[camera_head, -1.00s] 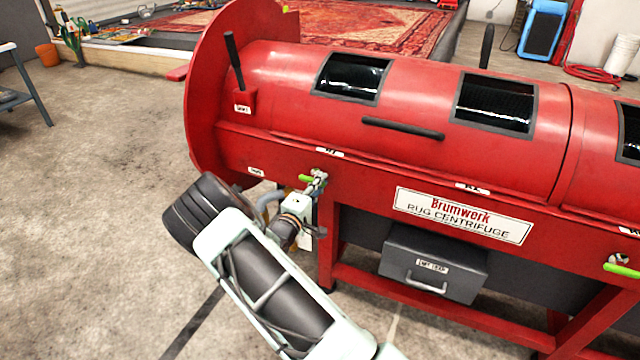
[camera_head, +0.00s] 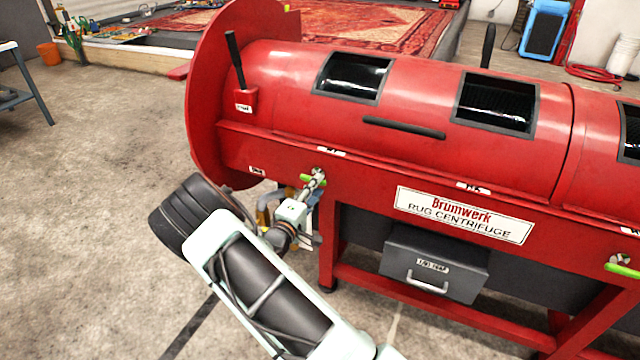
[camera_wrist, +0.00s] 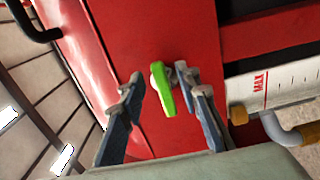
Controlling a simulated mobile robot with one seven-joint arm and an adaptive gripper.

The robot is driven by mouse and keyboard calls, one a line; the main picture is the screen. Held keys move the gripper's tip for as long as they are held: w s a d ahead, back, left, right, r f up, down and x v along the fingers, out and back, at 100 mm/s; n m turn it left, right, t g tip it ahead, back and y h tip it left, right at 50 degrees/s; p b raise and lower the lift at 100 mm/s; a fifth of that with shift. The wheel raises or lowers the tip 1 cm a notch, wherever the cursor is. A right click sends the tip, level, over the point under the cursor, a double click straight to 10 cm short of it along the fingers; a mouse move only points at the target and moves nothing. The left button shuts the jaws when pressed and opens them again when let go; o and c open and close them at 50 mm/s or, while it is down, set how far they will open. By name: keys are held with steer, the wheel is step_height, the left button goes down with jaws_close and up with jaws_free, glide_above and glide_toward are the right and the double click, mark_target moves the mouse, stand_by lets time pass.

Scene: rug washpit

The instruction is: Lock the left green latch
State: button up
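The left green latch (camera_head: 312,181) sits on the front of the red rug centrifuge (camera_head: 285,150), below the drum's left end. In the wrist view the green latch handle (camera_wrist: 163,89) shows between my gripper's fingers, nearer the right one. My gripper (camera_wrist: 157,92) is open, with one finger on each side of the handle. I cannot tell whether the right finger touches it. In the head view my gripper (camera_head: 309,191) is at the latch and partly covers it. A second green latch (camera_head: 622,270) is at the right edge.
A grey drawer box (camera_head: 433,270) hangs under the centrifuge, right of my arm. A red frame leg (camera_head: 328,245) stands close to my gripper. A dark handle bar (camera_head: 403,129) is on the drum above.

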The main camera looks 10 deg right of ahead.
steer(key=v, duration=0.9)
